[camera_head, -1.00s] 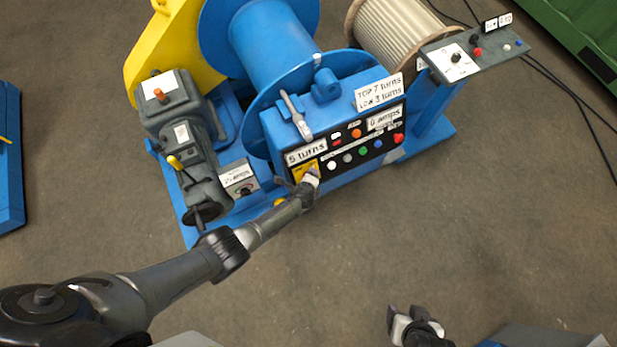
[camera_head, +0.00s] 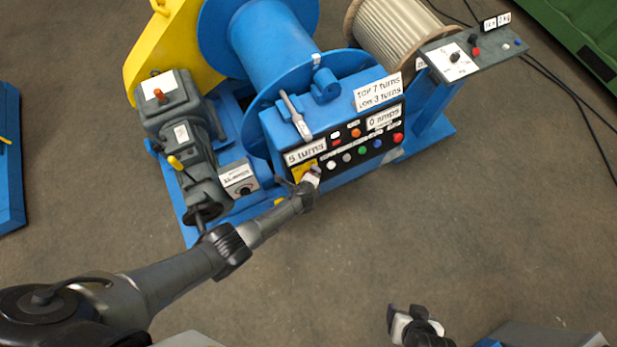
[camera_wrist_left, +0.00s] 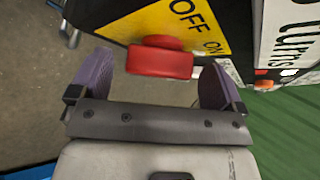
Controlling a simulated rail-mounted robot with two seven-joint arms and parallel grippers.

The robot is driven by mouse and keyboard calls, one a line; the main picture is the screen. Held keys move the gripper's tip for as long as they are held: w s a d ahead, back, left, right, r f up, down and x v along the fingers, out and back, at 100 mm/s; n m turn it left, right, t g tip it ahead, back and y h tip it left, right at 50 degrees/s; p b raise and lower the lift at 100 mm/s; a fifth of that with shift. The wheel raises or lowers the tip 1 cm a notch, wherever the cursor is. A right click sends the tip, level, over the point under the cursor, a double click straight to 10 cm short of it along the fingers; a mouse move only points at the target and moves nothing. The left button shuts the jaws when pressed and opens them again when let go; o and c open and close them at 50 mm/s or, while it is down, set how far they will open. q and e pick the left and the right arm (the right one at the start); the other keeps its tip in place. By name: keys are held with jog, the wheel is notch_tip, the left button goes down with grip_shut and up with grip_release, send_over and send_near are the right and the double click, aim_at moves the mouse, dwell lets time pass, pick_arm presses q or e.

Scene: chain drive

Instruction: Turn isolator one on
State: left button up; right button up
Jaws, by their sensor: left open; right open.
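The isolator is a red knob (camera_wrist_left: 160,62) on a yellow plate (camera_wrist_left: 150,22) marked OFF and ON, at the left end of the black control panel. The plate also shows in the head view (camera_head: 303,169), partly covered by my gripper. My left gripper (camera_head: 308,183) is at the plate. In the left wrist view its open fingers (camera_wrist_left: 156,66) stand on either side of the knob, with gaps on both sides. I cannot tell for sure which mark the knob points to. My right gripper (camera_head: 404,315) is open and empty, low over the floor.
The panel on the blue winch box (camera_head: 335,112) has several coloured buttons beside the isolator. A grey gearbox unit (camera_head: 187,130) with a small dial box (camera_head: 240,180) stands left. A second control panel (camera_head: 480,60) is at upper right. The floor in front is clear.

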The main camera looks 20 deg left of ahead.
pick_arm(q)
jog(key=shift+s+r+p, duration=0.25)
jog(key=shift+r+p, duration=0.2)
jog(key=shift+p, duration=0.05)
jog(key=p+v, duration=0.6)
jog(key=v, duration=0.7)
jog(key=shift+f, duration=0.1)
